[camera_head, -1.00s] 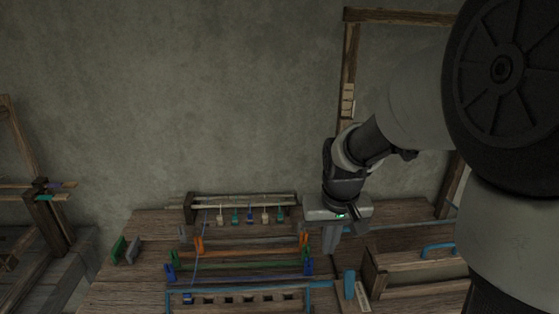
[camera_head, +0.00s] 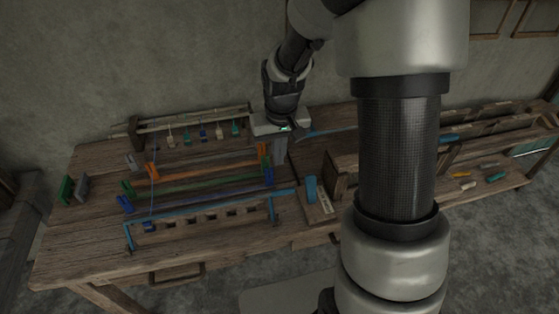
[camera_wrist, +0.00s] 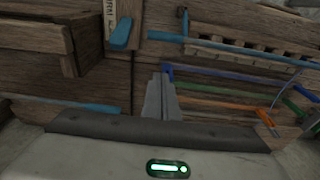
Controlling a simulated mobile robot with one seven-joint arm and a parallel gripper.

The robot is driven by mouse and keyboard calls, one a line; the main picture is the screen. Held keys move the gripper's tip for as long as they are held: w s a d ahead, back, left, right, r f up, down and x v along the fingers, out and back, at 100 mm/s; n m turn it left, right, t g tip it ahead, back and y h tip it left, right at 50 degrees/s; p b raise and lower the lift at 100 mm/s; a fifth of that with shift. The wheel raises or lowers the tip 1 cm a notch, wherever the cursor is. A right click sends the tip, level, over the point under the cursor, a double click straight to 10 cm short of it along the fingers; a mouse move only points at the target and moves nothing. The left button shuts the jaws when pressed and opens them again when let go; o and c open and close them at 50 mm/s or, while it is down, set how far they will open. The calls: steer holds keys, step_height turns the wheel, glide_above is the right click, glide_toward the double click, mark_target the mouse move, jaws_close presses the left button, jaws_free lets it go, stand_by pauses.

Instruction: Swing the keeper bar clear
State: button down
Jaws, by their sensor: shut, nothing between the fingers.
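My gripper (camera_head: 279,160) points down over the bench, just right of the ends of the coloured bars. Its fingers (camera_wrist: 160,96) are together with nothing between them. A thin blue bar (camera_head: 328,132) runs right from beside my gripper along the back of the bench. It also shows in the wrist view (camera_wrist: 70,104), its end left of the fingers and apart from them. I cannot tell for sure that this is the keeper bar. A blue upright tab (camera_head: 311,190) stands on a labelled wooden plate nearer the front; it also shows in the wrist view (camera_wrist: 121,34).
Orange (camera_head: 210,170), green and blue bars lie left of my gripper. A slotted wooden rail (camera_head: 205,219) with a blue bar is in front. A rack (camera_head: 190,121) with hanging coloured pieces stands behind. A wooden box (camera_head: 343,176) is to the right.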

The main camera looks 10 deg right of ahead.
steer(key=f, duration=0.5)
steer(key=w+f, duration=0.1)
steer(key=f, duration=0.1)
steer(key=shift+f+b, duration=0.3)
steer(key=shift+b, duration=0.1)
steer(key=s, duration=0.3)
steer(key=shift+s+r, duration=0.35)
steer(key=shift+s, duration=0.05)
